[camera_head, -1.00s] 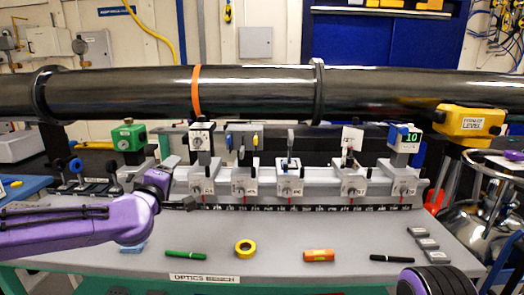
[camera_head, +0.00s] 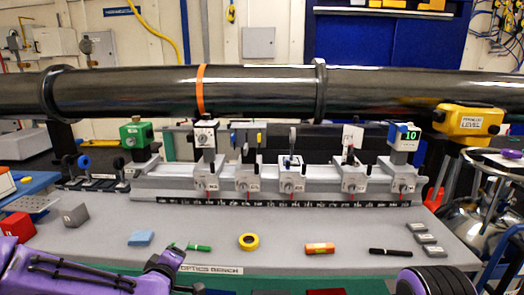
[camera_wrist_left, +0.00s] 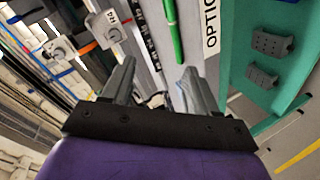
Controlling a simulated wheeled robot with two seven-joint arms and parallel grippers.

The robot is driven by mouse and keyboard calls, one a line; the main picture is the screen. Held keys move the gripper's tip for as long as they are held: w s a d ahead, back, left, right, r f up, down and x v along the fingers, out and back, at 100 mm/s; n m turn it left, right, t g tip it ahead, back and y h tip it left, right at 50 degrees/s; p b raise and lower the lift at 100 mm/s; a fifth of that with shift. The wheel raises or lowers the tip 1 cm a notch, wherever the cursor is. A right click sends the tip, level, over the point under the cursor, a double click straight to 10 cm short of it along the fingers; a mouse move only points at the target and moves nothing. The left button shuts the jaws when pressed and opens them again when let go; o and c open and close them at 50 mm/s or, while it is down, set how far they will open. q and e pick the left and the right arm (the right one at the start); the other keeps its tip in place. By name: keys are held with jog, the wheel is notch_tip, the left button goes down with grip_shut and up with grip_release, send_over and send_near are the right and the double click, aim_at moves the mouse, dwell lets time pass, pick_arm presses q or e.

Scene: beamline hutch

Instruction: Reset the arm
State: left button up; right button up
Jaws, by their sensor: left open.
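My left arm comes in low at the left of the head view, and its gripper (camera_head: 190,288) is at the bottom edge, in front of the bench's front edge and largely cut off. In the left wrist view the two grey fingers of this gripper (camera_wrist_left: 158,78) are apart with nothing held between them. A green marker (camera_wrist_left: 174,30) shows beyond the fingertips; in the head view this marker (camera_head: 197,247) lies partly behind my wrist. My right gripper is not in view.
A dark beam pipe (camera_head: 260,90) crosses above. The bench's middle is clear.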

pick_arm(q)
jog(key=s+a+f+m+g, duration=0.1)
jog(key=s+f, duration=0.3)
jog(key=f, duration=0.2)
jog(key=s+f+g, duration=0.2)
jog(key=s+f, duration=0.2)
jog(key=f, duration=0.2)
jog(key=s+a+f+m+g+y, duration=0.1)
jog(key=s+a+f+g, duration=0.1)
jog(key=s+f, duration=0.4)
jog(key=s+a+f+m+g, duration=0.2)
jog(key=s+f, duration=0.4)
jog(key=s, duration=0.8)
jog(key=s+a+f+m+g+y, duration=0.1)
jog(key=s+a+f+m+g, duration=0.1)
jog(key=s+f, duration=0.4)
jog(key=s+g, duration=0.1)
jog(key=s, duration=0.3)
jog(key=shift+a+f+g+y, duration=0.15)
jog(key=shift+a+g+y, duration=0.15)
jog(key=shift+a+g, duration=0.1)
